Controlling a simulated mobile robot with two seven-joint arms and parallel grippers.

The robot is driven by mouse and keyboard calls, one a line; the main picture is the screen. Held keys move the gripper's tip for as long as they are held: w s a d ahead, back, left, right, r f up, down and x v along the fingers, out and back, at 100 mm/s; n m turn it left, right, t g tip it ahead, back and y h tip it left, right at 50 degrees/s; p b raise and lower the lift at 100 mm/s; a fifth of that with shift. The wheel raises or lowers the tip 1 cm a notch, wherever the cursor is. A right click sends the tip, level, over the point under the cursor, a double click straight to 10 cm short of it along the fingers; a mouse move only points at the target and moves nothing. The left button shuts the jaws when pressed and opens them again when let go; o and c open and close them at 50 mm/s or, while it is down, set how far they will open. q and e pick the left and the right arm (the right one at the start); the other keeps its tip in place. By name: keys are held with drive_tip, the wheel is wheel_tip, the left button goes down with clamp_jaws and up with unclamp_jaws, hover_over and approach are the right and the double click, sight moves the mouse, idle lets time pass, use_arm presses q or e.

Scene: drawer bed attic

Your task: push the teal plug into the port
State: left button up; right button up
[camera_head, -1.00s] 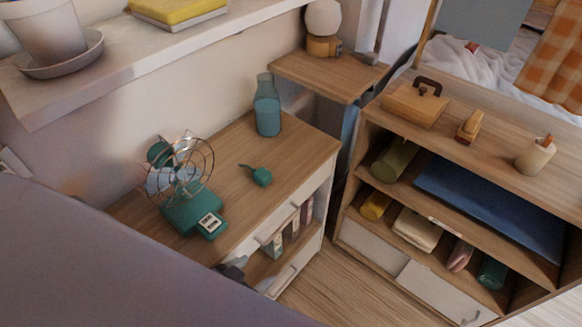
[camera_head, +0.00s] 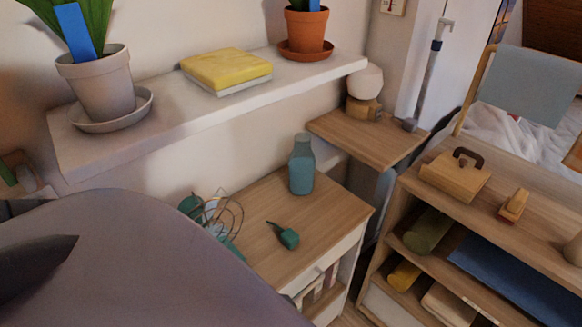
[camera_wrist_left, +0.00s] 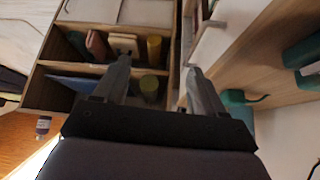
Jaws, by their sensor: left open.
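The teal plug (camera_head: 288,238) lies on the wooden top of the small cabinet, its thin dark tail pointing up-left; it also shows in the left wrist view (camera_wrist_left: 233,97). The teal fan (camera_head: 218,215) stands to its left, mostly hidden behind a large grey-purple shape. The port block at the fan's base is hidden in the head view. In the left wrist view, a teal block with a pale face (camera_wrist_left: 310,70), likely the port, is at the right edge. My left gripper (camera_wrist_left: 158,68) is open and empty, apart from the plug. My right gripper is not in view.
A teal bottle (camera_head: 302,168) stands behind the plug. A white shelf (camera_head: 190,118) with pots and a yellow book (camera_head: 226,68) overhangs the cabinet's back. A small wooden side shelf (camera_head: 365,138) and an open shelf unit (camera_head: 415,200) stand right. The cabinet top around the plug is clear.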

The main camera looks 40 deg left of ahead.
sight(290, 237)
use_arm(q)
drive_tip(key=s+a+r+g+y, duration=0.1)
drive_tip(key=s+a+r+g, duration=0.15)
drive_tip(key=s+r, duration=0.2)
drive_tip(key=w+a+n, duration=0.2)
drive_tip(key=w+n, duration=0.1)
drive_tip(key=w+a+f+n+g, duration=0.1)
drive_tip(key=w+a+n, duration=0.1)
drive_tip(key=w+n, duration=0.1)
drive_tip(key=w+a+f+n+g+y, duration=0.1)
drive_tip(key=w+a+n, duration=0.1)
drive_tip(key=w+n, duration=0.1)
drive_tip(key=shift+w+a+f+g, duration=0.2)
drive_tip(key=shift+w+g, duration=0.05)
drive_tip(key=shift+w, duration=0.1)
drive_tip(key=w+a+r+n, duration=0.1)
drive_tip(key=w+n, duration=0.2)
drive_tip(key=w+a+r+n+g, duration=0.1)
drive_tip(key=w+a+n, duration=0.1)
drive_tip(key=w+n, duration=0.1)
drive_tip(key=w+a+r+n, duration=0.1)
drive_tip(key=w+a+n, duration=0.1)
drive_tip(key=n, duration=0.1)
drive_tip(key=shift+w+a+g+h, duration=0.2)
drive_tip(key=shift+w+g+h, duration=0.1)
drive_tip(key=shift+w+h, duration=0.1)
drive_tip(key=shift+w+a+r+n, duration=0.15)
drive_tip(key=shift+w+r+n, duration=0.2)
drive_tip(key=shift+n, duration=0.25)
drive_tip(key=shift+f, duration=1)
